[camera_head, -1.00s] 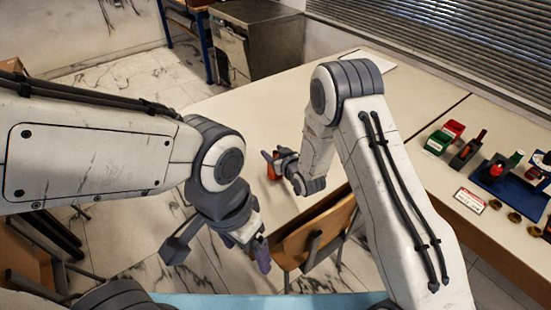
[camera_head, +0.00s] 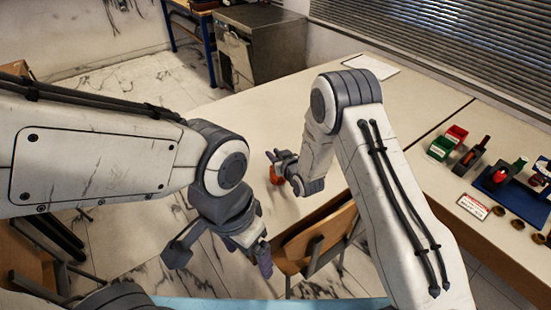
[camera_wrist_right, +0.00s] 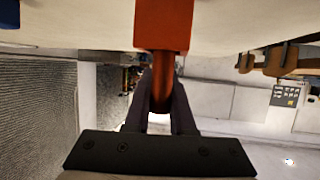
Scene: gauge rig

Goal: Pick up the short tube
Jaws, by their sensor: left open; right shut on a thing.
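My right gripper (camera_head: 276,158) is over the near edge of the long table, beside an orange-red piece (camera_head: 276,176). In the right wrist view, the right gripper (camera_wrist_right: 161,88) is shut on the narrow, round, copper-red part of this piece. A wider, square-looking orange-red block (camera_wrist_right: 163,24) adjoins that part, against the pale tabletop. I cannot tell whether this is the short tube, or whether it touches the table. My left gripper (camera_head: 262,258) is open and empty, low in front of the table beside the chair.
A wooden chair (camera_head: 320,238) stands at the table's near edge. On the right table are green (camera_head: 440,148) and red (camera_head: 456,134) boxes, a blue tray (camera_head: 500,183), a white sign (camera_head: 473,207) and several brown rings (camera_head: 497,211). The long table's middle (camera_head: 265,115) is clear.

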